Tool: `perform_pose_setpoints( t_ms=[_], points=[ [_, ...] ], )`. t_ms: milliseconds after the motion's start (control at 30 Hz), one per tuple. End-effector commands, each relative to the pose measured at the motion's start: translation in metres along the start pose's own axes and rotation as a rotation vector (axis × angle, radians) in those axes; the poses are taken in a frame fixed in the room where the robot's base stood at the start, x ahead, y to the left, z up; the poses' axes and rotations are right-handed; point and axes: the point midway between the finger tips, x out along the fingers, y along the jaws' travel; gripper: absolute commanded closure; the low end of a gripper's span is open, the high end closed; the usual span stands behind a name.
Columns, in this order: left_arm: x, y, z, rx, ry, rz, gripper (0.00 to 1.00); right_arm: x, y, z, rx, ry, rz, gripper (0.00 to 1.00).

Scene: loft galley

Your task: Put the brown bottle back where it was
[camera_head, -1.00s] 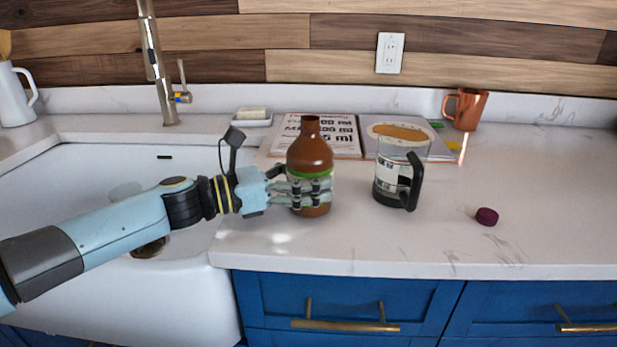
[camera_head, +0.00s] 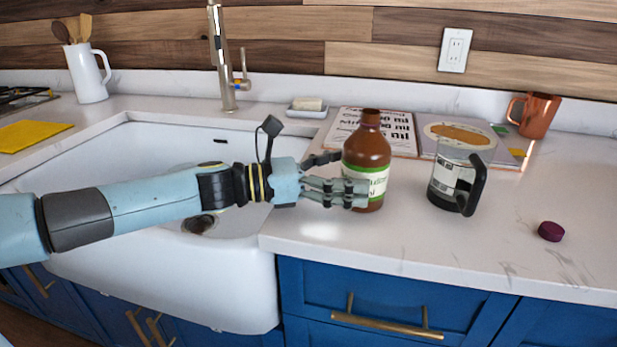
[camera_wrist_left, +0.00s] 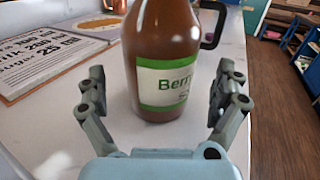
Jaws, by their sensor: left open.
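The brown bottle (camera_head: 367,150) with a white and green label stands upright on the white counter, right of the sink and in front of the open book. Its lower part is partly covered by my fingers in the head view. My left gripper (camera_head: 348,180) is open, its fingers spread on either side of the bottle. In the left wrist view the bottle (camera_wrist_left: 163,45) stands between the open fingers (camera_wrist_left: 166,100), with visible gaps on both sides. The bottle's top is cut off there. My right gripper is not in view.
A French press (camera_head: 452,180) stands close to the right of the bottle. The open book (camera_head: 400,145) lies behind it. A copper mug (camera_head: 537,115) and a purple lid (camera_head: 551,231) are farther right. The white sink (camera_head: 150,230) is left.

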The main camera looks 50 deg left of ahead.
Motion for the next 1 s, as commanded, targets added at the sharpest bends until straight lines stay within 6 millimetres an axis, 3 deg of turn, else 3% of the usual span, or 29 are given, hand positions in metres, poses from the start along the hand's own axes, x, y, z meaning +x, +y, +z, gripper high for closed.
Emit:
perform_pose_setpoints(
  t_ms=[200, 333, 600, 1000],
  points=[
    [-0.045, 0.000, 0.001, -0.002, 0.008, 0.000, 0.01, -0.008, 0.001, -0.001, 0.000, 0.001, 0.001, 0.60],
    [-0.068, 0.000, 0.007, -0.003, 0.004, 0.003, 0.01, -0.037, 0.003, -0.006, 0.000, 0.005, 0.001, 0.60],
    [-0.085, 0.001, 0.003, -0.001, 0.000, 0.002, 0.01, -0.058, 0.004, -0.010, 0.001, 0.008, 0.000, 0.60],
    [-0.088, 0.000, 0.000, -0.001, 0.000, 0.001, 0.01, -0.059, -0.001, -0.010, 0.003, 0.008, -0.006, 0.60]
  ],
)
